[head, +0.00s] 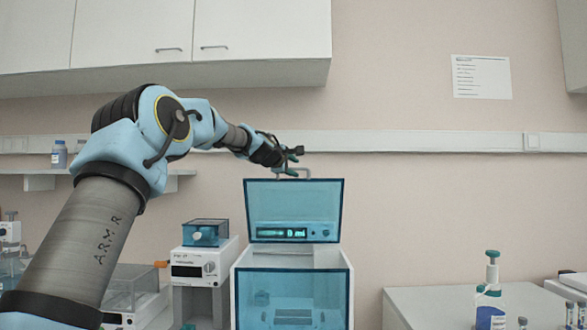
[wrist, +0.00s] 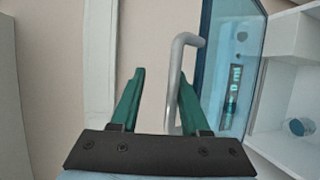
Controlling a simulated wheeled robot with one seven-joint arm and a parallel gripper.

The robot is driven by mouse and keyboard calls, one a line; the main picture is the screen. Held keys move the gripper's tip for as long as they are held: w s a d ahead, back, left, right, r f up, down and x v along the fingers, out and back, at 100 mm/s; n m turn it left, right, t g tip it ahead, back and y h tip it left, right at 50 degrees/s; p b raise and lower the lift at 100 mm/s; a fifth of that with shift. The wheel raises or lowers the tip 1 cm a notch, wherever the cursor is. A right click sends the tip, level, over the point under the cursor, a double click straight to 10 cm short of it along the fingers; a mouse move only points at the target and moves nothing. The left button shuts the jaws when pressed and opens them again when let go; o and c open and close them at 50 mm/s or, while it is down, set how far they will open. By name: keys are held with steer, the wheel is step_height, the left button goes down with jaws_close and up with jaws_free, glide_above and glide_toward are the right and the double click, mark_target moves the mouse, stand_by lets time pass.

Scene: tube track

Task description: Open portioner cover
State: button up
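The portioner (head: 345,262) is a white box with a blue see-through front. Its blue see-through cover (head: 270,200) stands raised and nearly upright in the head view; the cover also shows at the right of the wrist view (wrist: 245,40). A grey bar handle (wrist: 174,75) sits at the cover's edge. My gripper (head: 295,158) is at the top of the cover, by the handle. In the wrist view its green fingers (wrist: 161,78) are apart, with the handle bar between them, close to the right finger. I cannot tell whether they touch.
A smaller device with a blue lid (head: 205,233) stands left of the portioner. At right, a bench (head: 415,297) holds a green-topped bottle (head: 491,295). White cupboards (head: 130,30) hang above on the left.

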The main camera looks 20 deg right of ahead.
steer(key=shift+a, duration=0.1)
steer(key=b+v, duration=0.6)
steer(key=v, duration=0.5)
steer(key=shift+b, duration=0.3)
